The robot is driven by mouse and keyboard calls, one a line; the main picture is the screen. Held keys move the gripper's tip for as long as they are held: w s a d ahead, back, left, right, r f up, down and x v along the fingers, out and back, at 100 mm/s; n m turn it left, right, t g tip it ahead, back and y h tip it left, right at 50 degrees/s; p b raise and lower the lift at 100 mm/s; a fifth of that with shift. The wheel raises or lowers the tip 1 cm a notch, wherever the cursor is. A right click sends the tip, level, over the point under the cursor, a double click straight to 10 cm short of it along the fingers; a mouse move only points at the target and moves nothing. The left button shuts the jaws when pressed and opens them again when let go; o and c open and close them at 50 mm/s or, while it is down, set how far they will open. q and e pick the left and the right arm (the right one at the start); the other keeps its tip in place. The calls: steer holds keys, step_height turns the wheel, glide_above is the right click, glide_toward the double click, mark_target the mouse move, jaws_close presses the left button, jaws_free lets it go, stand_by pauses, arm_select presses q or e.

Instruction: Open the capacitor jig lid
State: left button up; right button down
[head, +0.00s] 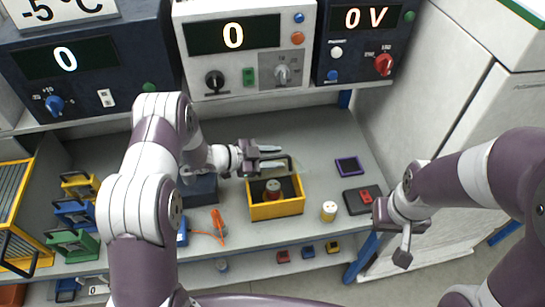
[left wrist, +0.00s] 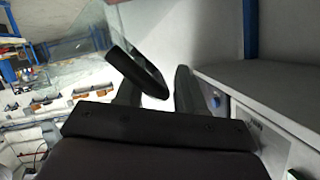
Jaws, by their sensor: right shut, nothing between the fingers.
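The capacitor jig is a yellow open-topped box (head: 277,210) on the bench, with a dark inside and a round red-and-grey part (head: 273,190) in it. Its clear lid (left wrist: 92,42) appears raised at the back of the box, with a dark curved handle (left wrist: 137,72) on it. My left gripper (head: 277,156) is above the box's back edge, its fingers apart. In the left wrist view the handle crosses at the fingertips (left wrist: 157,85); I cannot tell whether it touches them. My right gripper (head: 403,255) is shut and empty, right of the bench's front edge.
A pale cylinder (head: 328,211) stands right of the jig, near a dark pad with a red part (head: 364,198) and a purple frame (head: 348,166). An orange tool (head: 218,225) lies to the left. Instrument boxes (head: 240,45) line the back shelf.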

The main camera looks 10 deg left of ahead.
arm_select(q)
steer(key=b+v, duration=0.3)
steer(key=v, duration=0.9)
steer(key=shift+s+a, duration=0.15)
steer(key=shift+a, duration=0.1)
steer(key=shift+r, duration=0.1)
